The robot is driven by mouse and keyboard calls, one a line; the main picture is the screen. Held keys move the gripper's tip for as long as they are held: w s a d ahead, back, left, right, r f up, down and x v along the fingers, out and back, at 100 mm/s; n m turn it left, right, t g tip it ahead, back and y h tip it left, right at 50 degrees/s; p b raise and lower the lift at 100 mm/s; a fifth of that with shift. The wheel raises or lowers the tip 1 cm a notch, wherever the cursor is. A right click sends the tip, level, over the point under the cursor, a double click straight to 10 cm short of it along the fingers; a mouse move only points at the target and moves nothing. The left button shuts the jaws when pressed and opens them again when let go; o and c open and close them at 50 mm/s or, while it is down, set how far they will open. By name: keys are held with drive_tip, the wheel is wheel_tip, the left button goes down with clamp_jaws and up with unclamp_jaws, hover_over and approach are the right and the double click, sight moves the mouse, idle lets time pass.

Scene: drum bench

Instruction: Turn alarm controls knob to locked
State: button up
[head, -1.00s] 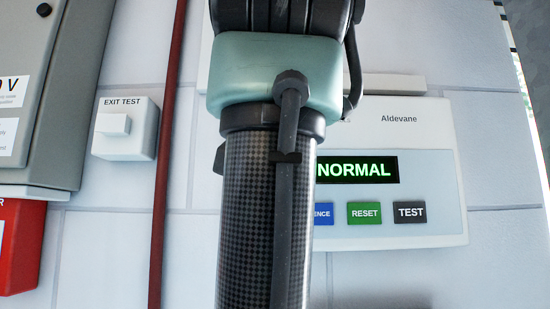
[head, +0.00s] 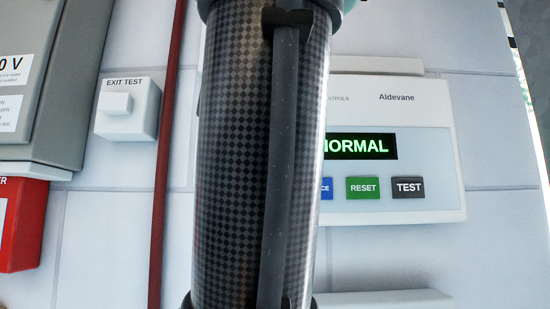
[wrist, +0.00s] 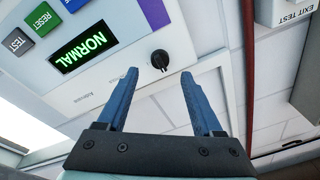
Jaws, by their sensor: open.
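The alarm controls panel (head: 435,150) is a white box on the wall in the head view, with a green NORMAL display (head: 360,146). My arm hides its left part there. In the wrist view the panel (wrist: 125,75) appears turned, nearly upside down. Its black knob (wrist: 159,60) sits near the panel's edge, with a small light mark on it. My gripper (wrist: 158,75) has two blue fingers, open and empty. In the picture the knob lies just beyond and between the fingertips, apparently not touched. The knob's position label cannot be read. The gripper is out of the head view.
Blue, green RESET (head: 363,188) and grey TEST (head: 408,188) buttons are on the panel. An EXIT TEST box (head: 128,108), a red pipe (head: 164,150), a grey cabinet (head: 45,90) and a red box (head: 22,225) are to the left. A white ledge (head: 385,299) shows below the panel.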

drive_tip(key=s+f+b, duration=0.1)
drive_tip(key=s+b, duration=0.2)
drive_tip(key=s, duration=0.4)
drive_tip(key=shift+s, duration=0.4)
drive_tip(key=shift+w+f, duration=0.1)
drive_tip(key=w+f+n+t+b, duration=0.1)
drive_tip(key=w+f+t, duration=0.15)
drive_tip(key=f, duration=0.45)
drive_tip(key=w+f+n+t+b, duration=0.1)
drive_tip(key=w+f+n+b, duration=0.1)
drive_tip(key=w+f, duration=0.35)
drive_tip(key=s+f+n+t+b, duration=0.1)
drive_tip(key=s+f+n+t, duration=0.2)
drive_tip(key=s+f, duration=0.6)
wheel_tip(320, 180, down, 4)
drive_tip(key=shift+s+f+t, duration=0.1)
drive_tip(key=shift+s+t, duration=0.25)
drive_tip(key=shift+t, duration=0.3)
